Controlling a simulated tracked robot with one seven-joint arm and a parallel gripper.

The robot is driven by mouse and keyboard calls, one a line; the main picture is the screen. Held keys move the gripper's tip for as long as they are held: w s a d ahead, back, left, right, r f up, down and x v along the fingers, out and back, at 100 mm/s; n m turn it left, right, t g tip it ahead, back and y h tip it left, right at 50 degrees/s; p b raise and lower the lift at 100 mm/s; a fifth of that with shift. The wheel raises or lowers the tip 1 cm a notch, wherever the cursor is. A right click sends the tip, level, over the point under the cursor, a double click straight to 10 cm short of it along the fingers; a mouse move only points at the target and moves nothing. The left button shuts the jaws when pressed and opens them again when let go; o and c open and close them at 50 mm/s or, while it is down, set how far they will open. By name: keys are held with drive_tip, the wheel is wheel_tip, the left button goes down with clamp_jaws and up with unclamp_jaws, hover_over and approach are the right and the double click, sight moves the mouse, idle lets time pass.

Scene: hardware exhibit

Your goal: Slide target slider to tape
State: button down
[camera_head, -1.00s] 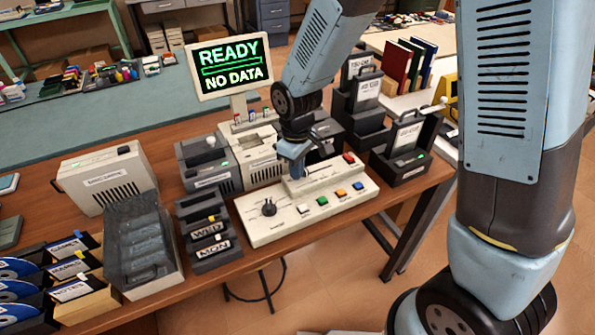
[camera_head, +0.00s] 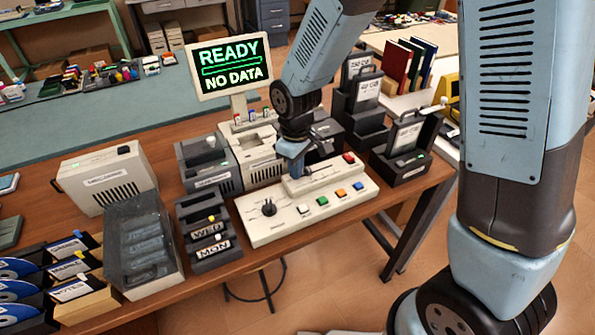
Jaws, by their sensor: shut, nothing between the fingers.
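A cream control panel (camera_head: 262,230) stands at the front of the wooden table, with a dark knob (camera_head: 268,208) at its left and several coloured buttons along its front. A raised cream block (camera_head: 322,175) on the panel carries a slot and a red button (camera_head: 348,158). My gripper (camera_head: 295,172) points down at the left end of this block. Its fingers are small here and look closed, with nothing seen between them. The slider is not clearly visible; my gripper may hide it. I cannot make out tape, or whether my gripper touches anything.
A monitor (camera_head: 230,68) reading "READY NO DATA" stands behind the panel. Dark holders labelled WED and MON (camera_head: 208,240) stand close to its left. Black cartridge stands (camera_head: 404,150) stand to its right. The table's front edge is just before the panel.

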wheel_tip(320, 180, up, 7)
idle(0.7)
drive_tip(key=shift+f, duration=0.1)
drive_tip(key=s+d+r+m+t, duration=0.1)
drive_tip(key=d+r+m+t, duration=0.35)
drive_tip(key=d+r, duration=1.1)
drive_tip(key=s+d+r+m, duration=0.2)
drive_tip(key=s+d+m, duration=0.2)
drive_tip(key=s+d, duration=0.1)
drive_tip(key=s+d+r+m+t, duration=0.1)
drive_tip(key=s+d+r+m, duration=0.2)
drive_tip(key=s+d, duration=0.3)
drive_tip(key=shift+d+r+m, duration=0.35)
drive_tip(key=shift+d+m, duration=0.1)
drive_tip(key=shift+d, duration=0.7)
